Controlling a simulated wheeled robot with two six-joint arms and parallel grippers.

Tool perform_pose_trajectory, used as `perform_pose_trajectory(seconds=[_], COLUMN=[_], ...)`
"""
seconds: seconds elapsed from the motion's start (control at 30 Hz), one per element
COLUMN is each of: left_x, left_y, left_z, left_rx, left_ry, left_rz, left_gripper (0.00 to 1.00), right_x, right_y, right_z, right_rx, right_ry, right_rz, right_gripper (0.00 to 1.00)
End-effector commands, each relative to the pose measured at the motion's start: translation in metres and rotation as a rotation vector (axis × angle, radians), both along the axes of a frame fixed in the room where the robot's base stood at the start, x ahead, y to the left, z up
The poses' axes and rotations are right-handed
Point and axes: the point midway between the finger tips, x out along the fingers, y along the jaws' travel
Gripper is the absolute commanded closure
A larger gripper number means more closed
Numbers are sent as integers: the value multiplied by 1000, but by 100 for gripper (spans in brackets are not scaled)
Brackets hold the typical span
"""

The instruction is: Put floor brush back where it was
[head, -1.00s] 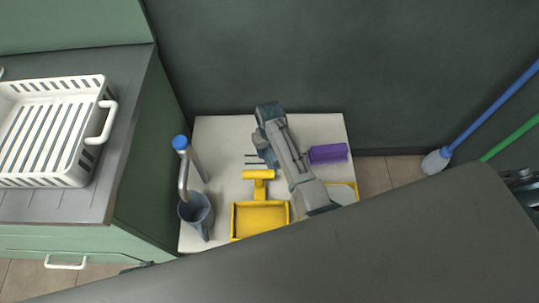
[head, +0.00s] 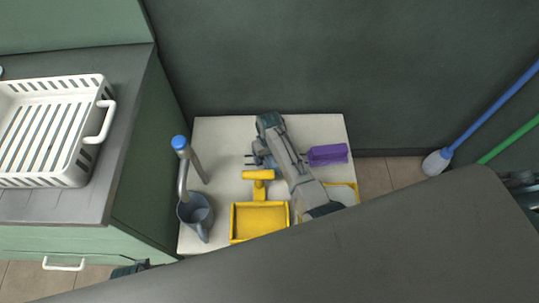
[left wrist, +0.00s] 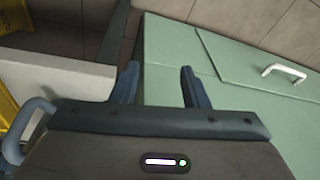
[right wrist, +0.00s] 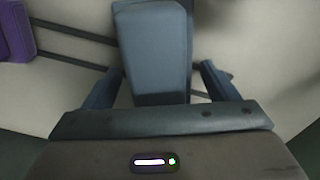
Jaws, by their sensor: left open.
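A purple brush (head: 327,155) lies on the white low top (head: 223,130), to the right of my right arm. Its purple end also shows at the upper left of the right wrist view (right wrist: 16,32), with two thin dark rods running from it toward my fingers. My right gripper (head: 257,158) is low over the top, left of the purple part. In the right wrist view a blue-grey block (right wrist: 158,45) stands between my right fingers (right wrist: 162,72). I cannot tell whether they grip it. My left gripper (left wrist: 158,72) is open and empty, near a green cabinet.
A yellow dustpan (head: 259,220), a grey jug-like vessel (head: 196,212) and a metal piece with a blue cap (head: 180,143) crowd the left of the top. A blue-handled brush (head: 437,161) leans at the right. A white rack (head: 52,130) stands on the left counter.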

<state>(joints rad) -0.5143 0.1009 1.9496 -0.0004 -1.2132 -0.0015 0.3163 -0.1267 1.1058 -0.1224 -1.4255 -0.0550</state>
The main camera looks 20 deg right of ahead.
Motion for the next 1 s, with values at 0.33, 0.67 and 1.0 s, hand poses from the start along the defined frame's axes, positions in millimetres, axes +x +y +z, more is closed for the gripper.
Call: perform_pose_trajectory(seconds=[0.33,0.67,1.0], left_x=[-1,-12,-20], left_y=[0,3,5], left_z=[0,-39,-60], left_rx=[0,-3,-5], left_ry=[1,35,48], left_rz=[0,8,11], left_gripper=[59,59,59], right_x=[0,1,0], right_y=[0,1,0], right_z=[7,72,123], right_rx=[0,1,0], right_ry=[-2,-4,-1], right_rz=[0,0,0], right_gripper=[20,20,20])
